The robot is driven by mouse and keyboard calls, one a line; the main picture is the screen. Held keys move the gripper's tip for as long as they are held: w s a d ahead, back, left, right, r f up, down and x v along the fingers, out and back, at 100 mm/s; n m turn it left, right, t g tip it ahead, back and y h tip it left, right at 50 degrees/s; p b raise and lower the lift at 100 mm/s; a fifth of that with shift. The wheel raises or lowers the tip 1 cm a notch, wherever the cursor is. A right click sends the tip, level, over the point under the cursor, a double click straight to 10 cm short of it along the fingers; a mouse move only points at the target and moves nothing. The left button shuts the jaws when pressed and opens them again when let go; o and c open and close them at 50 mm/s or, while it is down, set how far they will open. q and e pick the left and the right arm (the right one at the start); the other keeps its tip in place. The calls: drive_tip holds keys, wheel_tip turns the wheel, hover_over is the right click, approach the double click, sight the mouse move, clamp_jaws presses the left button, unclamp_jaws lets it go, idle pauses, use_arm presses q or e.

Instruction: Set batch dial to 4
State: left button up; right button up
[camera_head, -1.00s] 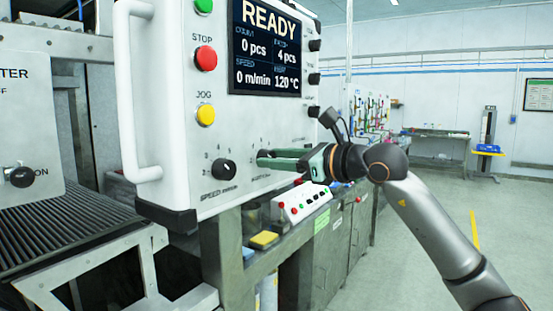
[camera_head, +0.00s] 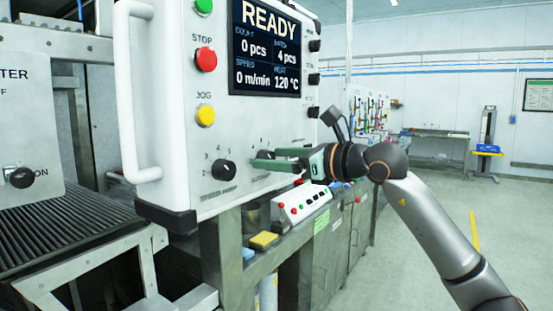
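The control panel (camera_head: 225,130) has a screen (camera_head: 266,48) that reads READY, with 4 pcs in its batch field. A black dial (camera_head: 264,156) sits low on the panel, with its label hidden; it appears to be the batch dial. Its pointer position is too small to tell. My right gripper (camera_head: 264,158) is at this dial, its two green fingers apart and their tips close around or beside it. Whether they touch the dial cannot be told. The speed dial (camera_head: 223,170) is to the left, clear of the gripper. My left gripper is not in view.
A red STOP button (camera_head: 206,58) and a yellow JOG button (camera_head: 205,115) are on the panel's left. A white handle (camera_head: 127,95) runs down its left edge. A small button box (camera_head: 301,202) stands below my gripper. The floor at right is open.

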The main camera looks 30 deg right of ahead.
drive_tip(key=shift+s, duration=0.1)
use_arm(q)
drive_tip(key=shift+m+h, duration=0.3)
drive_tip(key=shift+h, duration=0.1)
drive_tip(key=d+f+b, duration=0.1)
drive_tip(key=b, duration=0.1)
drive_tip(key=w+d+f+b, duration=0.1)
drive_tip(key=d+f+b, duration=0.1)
drive_tip(key=b, duration=0.1)
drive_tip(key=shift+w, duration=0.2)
use_arm(e)
drive_tip(key=v, duration=1.2)
drive_tip(key=shift+s, duration=0.15)
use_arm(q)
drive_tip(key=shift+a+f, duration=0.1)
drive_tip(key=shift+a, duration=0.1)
use_arm(e)
drive_tip(key=shift+d, duration=0.1)
